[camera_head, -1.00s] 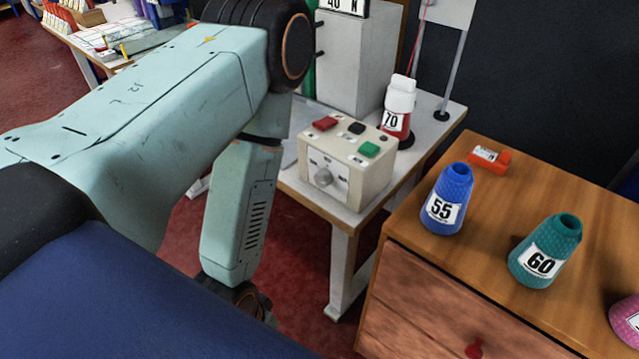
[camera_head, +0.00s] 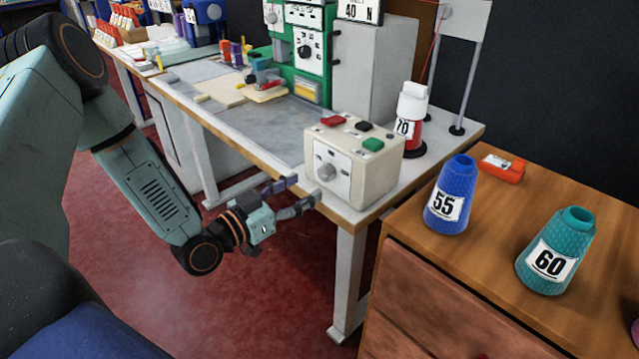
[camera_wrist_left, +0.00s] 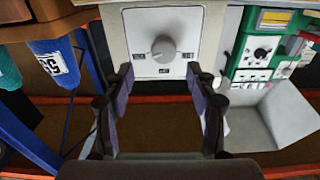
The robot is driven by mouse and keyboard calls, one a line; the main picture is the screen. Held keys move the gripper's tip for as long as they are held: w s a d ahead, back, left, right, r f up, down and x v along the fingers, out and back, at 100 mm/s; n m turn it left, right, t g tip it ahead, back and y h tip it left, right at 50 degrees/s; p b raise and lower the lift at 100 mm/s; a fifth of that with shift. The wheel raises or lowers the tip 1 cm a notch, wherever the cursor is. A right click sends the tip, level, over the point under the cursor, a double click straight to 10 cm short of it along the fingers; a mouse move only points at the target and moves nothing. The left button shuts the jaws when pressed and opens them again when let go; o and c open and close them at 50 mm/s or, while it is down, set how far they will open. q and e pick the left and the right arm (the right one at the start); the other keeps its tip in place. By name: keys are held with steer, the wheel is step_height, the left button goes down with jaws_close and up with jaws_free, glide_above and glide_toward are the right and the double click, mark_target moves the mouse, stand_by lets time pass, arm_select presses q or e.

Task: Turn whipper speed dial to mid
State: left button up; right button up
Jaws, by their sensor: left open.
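A cream control box (camera_head: 352,160) stands on the white table's near corner. Its front has a white plate with a round grey dial (camera_head: 326,172). In the left wrist view the dial (camera_wrist_left: 164,48) sits beyond my fingertips, with small labels on either side of it; I cannot read its setting clearly. My left gripper (camera_head: 296,196) is open and empty, just in front of and slightly below the box's dial face. Its two fingers (camera_wrist_left: 160,85) are spread apart in the left wrist view, roughly lined up with the dial and not closed on it. My right gripper is out of view.
Red, black and green buttons (camera_head: 373,144) top the box. A red cone marked 70 (camera_head: 411,120) stands behind it. Blue cone 55 (camera_head: 450,195) and teal cone 60 (camera_head: 556,252) stand on the wooden cabinet (camera_head: 490,240) at right. The table edge (camera_head: 240,150) runs beside my gripper.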

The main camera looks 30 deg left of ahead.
mark_target(322, 176)
arm_select(q)
steer(key=x, duration=0.1)
steer(key=b+x, duration=0.1)
steer(key=x, duration=0.1)
steer(key=b+x, duration=0.1)
steer(key=x, duration=0.1)
steer(key=shift+w+a+f, duration=0.2)
steer(key=shift+a+f, duration=0.1)
steer(key=shift+f, duration=0.05)
steer(key=shift+w+d+r, duration=0.2)
steer(key=shift+d, duration=0.1)
steer(key=shift+a+f, duration=0.1)
steer(key=shift+a, duration=0.2)
steer(key=shift+d, duration=0.25)
steer(key=c, duration=0.4)
steer(key=shift+a, duration=0.15)
steer(key=c, duration=0.7)
steer(key=shift+c, duration=0.2)
